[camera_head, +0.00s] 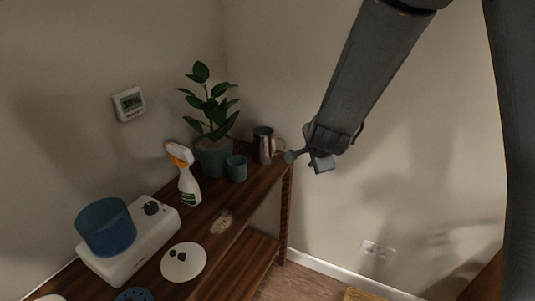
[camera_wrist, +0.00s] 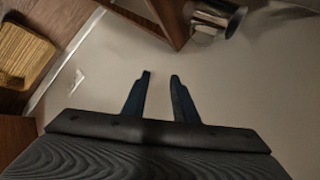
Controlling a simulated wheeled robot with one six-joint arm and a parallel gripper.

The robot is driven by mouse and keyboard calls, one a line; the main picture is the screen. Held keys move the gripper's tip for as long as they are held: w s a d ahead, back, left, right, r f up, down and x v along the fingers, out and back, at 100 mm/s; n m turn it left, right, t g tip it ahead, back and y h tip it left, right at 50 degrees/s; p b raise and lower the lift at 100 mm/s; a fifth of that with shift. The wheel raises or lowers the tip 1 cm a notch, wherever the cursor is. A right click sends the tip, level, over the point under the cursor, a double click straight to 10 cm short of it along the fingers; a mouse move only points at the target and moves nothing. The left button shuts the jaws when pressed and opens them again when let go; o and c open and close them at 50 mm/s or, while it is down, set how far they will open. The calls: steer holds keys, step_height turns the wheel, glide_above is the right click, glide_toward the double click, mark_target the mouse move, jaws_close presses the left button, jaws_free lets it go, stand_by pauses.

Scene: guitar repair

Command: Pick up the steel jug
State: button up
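The steel jug (camera_head: 264,145) stands upright at the far right end of the wooden shelf (camera_head: 235,205), its handle on the right. In the wrist view the jug (camera_wrist: 214,17) shows at the top right, partly cut off by the frame edge. My gripper (camera_wrist: 161,76) is open and empty, its two fingers apart over bare wall in that view. In the head view my gripper (camera_head: 300,158) is just right of the jug, near its handle. I cannot tell whether it touches the handle.
A green cup (camera_head: 237,168) and a potted plant (camera_head: 214,155) stand close left of the jug. A spray bottle (camera_head: 187,178) is further left. A white device with a blue bowl (camera_head: 106,228) and a white disc (camera_head: 183,262) are nearer. Right of the shelf is open floor by the wall.

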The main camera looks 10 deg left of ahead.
steer(key=w+a+f+m+t+h+b, duration=0.1)
steer(key=w+a+m+t+h, duration=0.1)
steer(key=a+m, duration=0.2)
steer(key=w+a+f+m+t+h+b, duration=0.2)
steer(key=w+a+m, duration=0.1)
steer(key=m, duration=0.6)
steer(key=w+a+f+m+t+h+b, duration=0.2)
steer(key=w+a+m+t+h, duration=0.1)
steer(key=a+m, duration=0.2)
steer(key=shift+w+f+m, duration=0.2)
steer(key=shift+w+m, duration=0.05)
steer(key=shift+m, duration=0.75)
steer(key=shift+s+a+m+h, duration=0.25)
steer(key=shift+m+h, duration=0.15)
steer(key=shift+m, duration=0.1)
steer(key=shift+w+d+m+t, duration=0.15)
steer(key=shift+m+t, duration=0.15)
steer(key=p+x, duration=0.1)
steer(key=x, duration=1)
steer(key=shift+w+d, duration=0.15)
steer(key=shift+w, duration=0.05)
jaws_close()
